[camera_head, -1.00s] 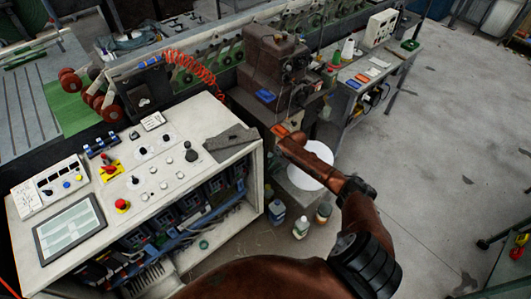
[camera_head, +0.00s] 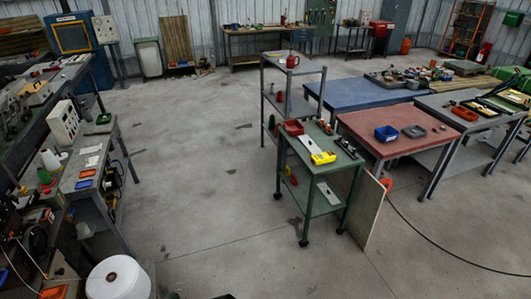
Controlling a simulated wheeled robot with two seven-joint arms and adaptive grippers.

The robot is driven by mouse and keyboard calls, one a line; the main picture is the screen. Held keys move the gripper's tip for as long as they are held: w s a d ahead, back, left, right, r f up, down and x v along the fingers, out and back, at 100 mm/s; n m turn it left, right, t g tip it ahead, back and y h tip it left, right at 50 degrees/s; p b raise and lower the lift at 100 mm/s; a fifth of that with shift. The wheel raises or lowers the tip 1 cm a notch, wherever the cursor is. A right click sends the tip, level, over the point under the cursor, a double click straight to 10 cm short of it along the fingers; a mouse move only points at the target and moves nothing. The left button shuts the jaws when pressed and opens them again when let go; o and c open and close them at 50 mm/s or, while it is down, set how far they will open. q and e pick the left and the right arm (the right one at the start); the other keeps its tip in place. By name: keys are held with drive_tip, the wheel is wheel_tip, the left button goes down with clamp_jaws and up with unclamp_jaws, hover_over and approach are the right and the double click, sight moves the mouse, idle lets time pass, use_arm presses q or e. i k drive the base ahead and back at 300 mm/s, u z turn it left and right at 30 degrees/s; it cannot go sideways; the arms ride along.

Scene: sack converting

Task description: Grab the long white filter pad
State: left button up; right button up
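I cannot tell for sure which thing is the long white filter pad. A narrow white strip (camera_head: 308,144) lies on the green wheeled cart (camera_head: 345,168), beside a yellow item (camera_head: 323,158) and a red bin (camera_head: 293,128). Small flat white pieces (camera_head: 91,149) also lie on the grey bench at the left. Neither of my grippers shows in this view.
A large white roll (camera_head: 118,281) stands at the lower left. The grey bench (camera_head: 75,184) is above it. A red-topped table (camera_head: 375,127) and a blue-topped table (camera_head: 350,96) stand behind the cart. The middle floor (camera_head: 205,170) is clear. A black cable (camera_head: 425,232) crosses the right floor.

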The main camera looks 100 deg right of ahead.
sight(308, 142)
drive_tip(key=i, duration=0.2)
drive_tip(key=z, duration=3.15)
